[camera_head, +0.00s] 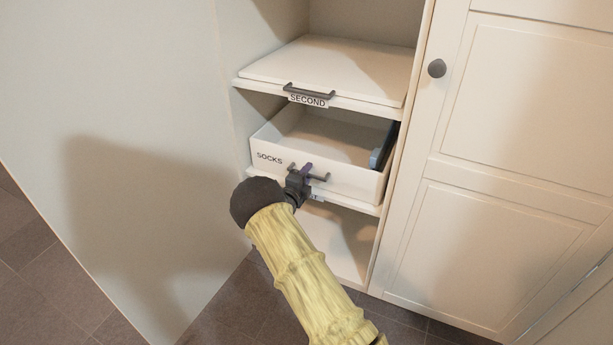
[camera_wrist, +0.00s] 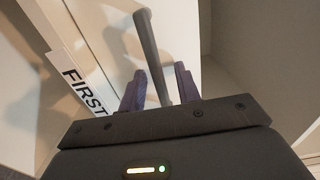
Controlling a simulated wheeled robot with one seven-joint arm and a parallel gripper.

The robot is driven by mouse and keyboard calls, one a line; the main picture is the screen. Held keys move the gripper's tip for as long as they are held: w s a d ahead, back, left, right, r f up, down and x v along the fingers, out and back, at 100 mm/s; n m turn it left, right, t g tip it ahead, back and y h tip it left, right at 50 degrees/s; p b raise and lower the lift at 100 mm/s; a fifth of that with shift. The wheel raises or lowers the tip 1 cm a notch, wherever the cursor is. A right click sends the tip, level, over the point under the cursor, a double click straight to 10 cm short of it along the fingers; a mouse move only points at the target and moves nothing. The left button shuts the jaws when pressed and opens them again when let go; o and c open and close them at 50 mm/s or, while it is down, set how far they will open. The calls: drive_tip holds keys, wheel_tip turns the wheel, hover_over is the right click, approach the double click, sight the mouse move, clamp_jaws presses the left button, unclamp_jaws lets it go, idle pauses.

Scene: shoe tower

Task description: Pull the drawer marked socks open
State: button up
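The white drawer marked SOCKS (camera_head: 350,182) is an open-topped box in the shelf compartment between the SECOND and FIRST labels. Its front looks about level with the shelf edge below it. Its dark bar handle (camera_head: 322,178) is on the front, right of the SOCKS lettering. My gripper (camera_head: 306,169) is at this handle. In the wrist view the handle bar (camera_wrist: 149,45) runs between the two purple fingertips (camera_wrist: 159,88). The fingers stand apart with the bar between them; whether they press on it is unclear.
Above is a white board (camera_head: 335,65) with its own handle and the SECOND label (camera_head: 308,100). A blue item (camera_head: 380,157) lies inside the drawer at right. A closed cabinet door (camera_head: 500,190) is to the right, a plain panel (camera_head: 110,120) to the left. The FIRST label (camera_wrist: 84,91) is beside my gripper.

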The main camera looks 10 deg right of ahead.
clamp_jaws()
drive_tip(key=shift+s+a, duration=0.1)
